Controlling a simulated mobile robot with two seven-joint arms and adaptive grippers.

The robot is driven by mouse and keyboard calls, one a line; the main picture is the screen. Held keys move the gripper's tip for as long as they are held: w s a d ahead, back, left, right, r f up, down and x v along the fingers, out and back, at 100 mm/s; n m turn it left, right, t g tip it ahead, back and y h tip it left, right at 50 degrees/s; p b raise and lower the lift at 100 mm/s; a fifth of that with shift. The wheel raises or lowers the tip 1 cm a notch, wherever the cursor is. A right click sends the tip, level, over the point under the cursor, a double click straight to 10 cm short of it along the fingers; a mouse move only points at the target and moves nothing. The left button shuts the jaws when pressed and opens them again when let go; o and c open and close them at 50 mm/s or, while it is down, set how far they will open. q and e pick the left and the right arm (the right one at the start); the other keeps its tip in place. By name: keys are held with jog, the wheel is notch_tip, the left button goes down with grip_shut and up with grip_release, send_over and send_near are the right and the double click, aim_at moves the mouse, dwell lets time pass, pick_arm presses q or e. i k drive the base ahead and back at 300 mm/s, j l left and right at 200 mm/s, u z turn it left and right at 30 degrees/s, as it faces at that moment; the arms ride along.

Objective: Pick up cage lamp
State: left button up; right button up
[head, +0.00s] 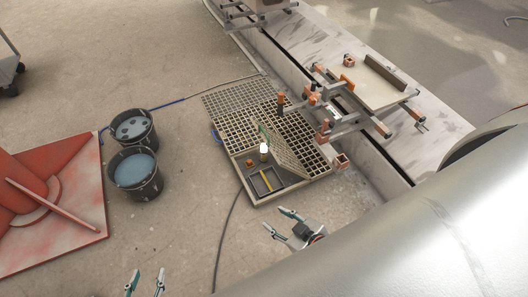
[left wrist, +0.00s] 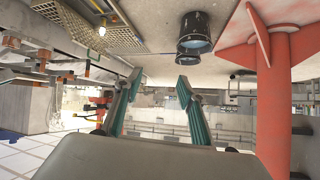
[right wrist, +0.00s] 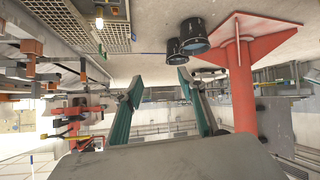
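The cage lamp (head: 264,149) glows white and stands upright among the floor grates in the middle of the head view. It also shows as a small bright spot in the left wrist view (left wrist: 102,31) and in the right wrist view (right wrist: 99,22). My right gripper (head: 281,223) is open and empty, nearer to me than the lamp and well apart from it. My left gripper (head: 146,282) is open and empty at the bottom edge, farther from the lamp. In both wrist views the teal fingers are spread with nothing between them.
Grates (head: 236,101) surround the lamp, with one panel tilted beside it and an open tray (head: 284,184) in front. Two dark buckets (head: 136,174) and a red stand (head: 60,205) are at left. A rail with clamps (head: 349,130) lies at right. Bare floor separates the buckets and grates.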

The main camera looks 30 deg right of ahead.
aim_at(263, 157)
jog(key=i+z, duration=0.1)
jog(key=z, duration=0.3)
jog(key=i+z, duration=0.1)
jog(key=z, duration=0.35)
jog(key=i+z, duration=0.1)
jog(key=z, duration=0.3)
jog(key=i+j+z, duration=0.1)
jog(key=z, duration=0.35)
jog(key=i+j+z, duration=0.5)
jog(key=j, duration=0.35)
jog(key=i+j, duration=0.15)
jog(key=j, duration=0.2)
jog(key=i+j, duration=0.15)
jog(key=j, duration=0.15)
